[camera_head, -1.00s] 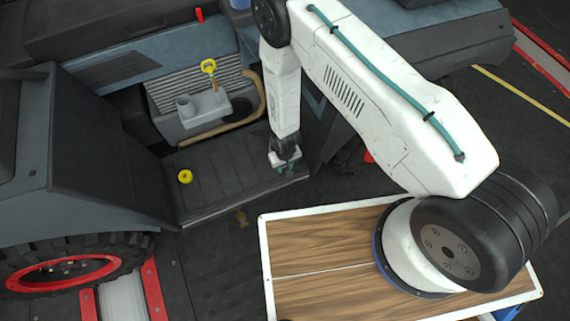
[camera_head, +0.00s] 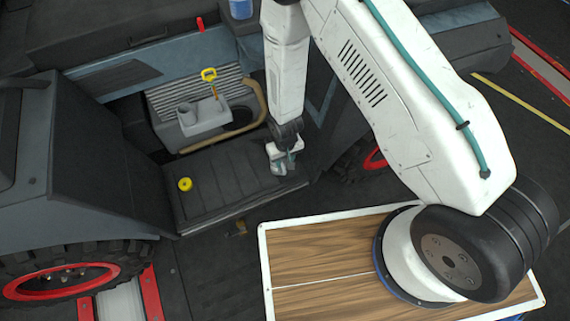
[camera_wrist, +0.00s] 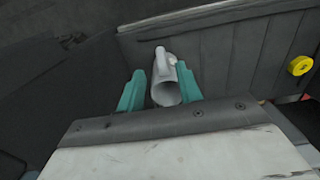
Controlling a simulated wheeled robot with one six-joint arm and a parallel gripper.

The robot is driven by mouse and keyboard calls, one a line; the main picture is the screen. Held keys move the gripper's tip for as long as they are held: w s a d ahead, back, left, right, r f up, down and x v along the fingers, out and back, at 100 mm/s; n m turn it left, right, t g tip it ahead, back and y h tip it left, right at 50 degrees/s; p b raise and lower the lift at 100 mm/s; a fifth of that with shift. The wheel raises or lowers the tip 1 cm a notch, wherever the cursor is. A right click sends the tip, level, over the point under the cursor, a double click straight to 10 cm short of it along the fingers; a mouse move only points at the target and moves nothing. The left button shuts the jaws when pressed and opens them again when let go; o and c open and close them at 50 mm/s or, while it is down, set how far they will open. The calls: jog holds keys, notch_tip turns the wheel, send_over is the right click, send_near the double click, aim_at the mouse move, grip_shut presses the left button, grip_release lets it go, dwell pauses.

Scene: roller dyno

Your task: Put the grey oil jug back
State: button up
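The grey oil jug (camera_wrist: 166,88) is between my gripper's two teal fingers in the wrist view, its round mouth facing the camera and its handle on the far side. My gripper (camera_wrist: 161,84) is open around it: a thin dark gap shows at the left finger, and the right finger overlaps the jug's edge. In the head view my gripper (camera_head: 284,166) is low at the right end of the dark ribbed mat (camera_head: 225,188). The jug (camera_head: 275,158) shows there as a small pale shape beside the teal fingers, partly hidden.
Behind the mat is a grey tray with a cup (camera_head: 203,118) and a yellow-handled tool (camera_head: 210,77). A tan curved hose (camera_head: 262,105) runs beside it. A wooden-topped table (camera_head: 315,250) is in front.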

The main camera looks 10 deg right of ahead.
jog(key=w+d+r, duration=0.2)
jog(key=r, duration=0.8)
jog(key=w+d+r, duration=0.1)
jog(key=w+r, duration=0.1)
jog(key=r, duration=0.7)
jog(key=s+d+r+m, duration=0.1)
jog(key=d+r, duration=0.2)
jog(key=r, duration=0.5)
jog(key=s+d+r+m, duration=0.15)
jog(key=d+r, duration=0.25)
jog(key=r, duration=0.5)
jog(key=s+d+r, duration=0.4)
jog(key=s+r, duration=0.5)
jog(key=s, duration=0.2)
jog(key=s+d+r+t, duration=0.1)
jog(key=s+d+r, duration=0.4)
jog(key=s+r, duration=0.4)
jog(key=s, duration=0.3)
jog(key=shift+s+d+m, duration=0.2)
jog(key=shift+d+m, duration=0.05)
jog(key=shift+m, duration=0.1)
jog(key=shift+r, duration=0.1)
jog(key=shift+r, duration=0.55)
